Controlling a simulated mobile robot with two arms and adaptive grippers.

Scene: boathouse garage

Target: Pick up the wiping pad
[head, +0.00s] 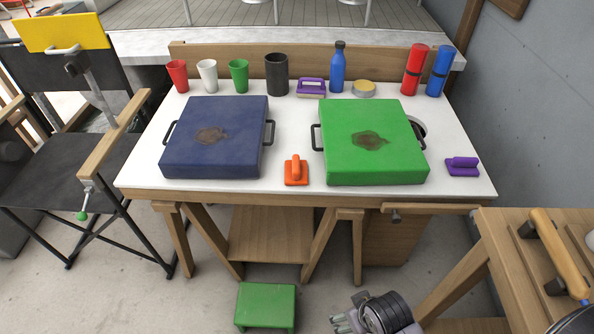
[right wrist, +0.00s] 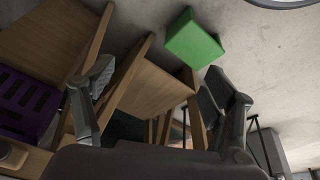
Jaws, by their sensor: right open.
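An orange pad with an upright handle (head: 296,172) lies at the front edge of the white table (head: 292,132), between a blue case (head: 213,110) and a green case (head: 375,110). A similar purple pad with a handle (head: 462,167) lies at the table's right front. Each case has a brown stain on top. My right gripper (head: 345,320) is low at the bottom of the head view, in front of the table and below its top, apart from both pads. It is open and empty in the right wrist view (right wrist: 160,95). My left gripper is not in view.
A green stool (head: 266,305) is on the floor. A wooden bench (head: 520,260) stands at right, a folding chair (head: 60,180) at left.

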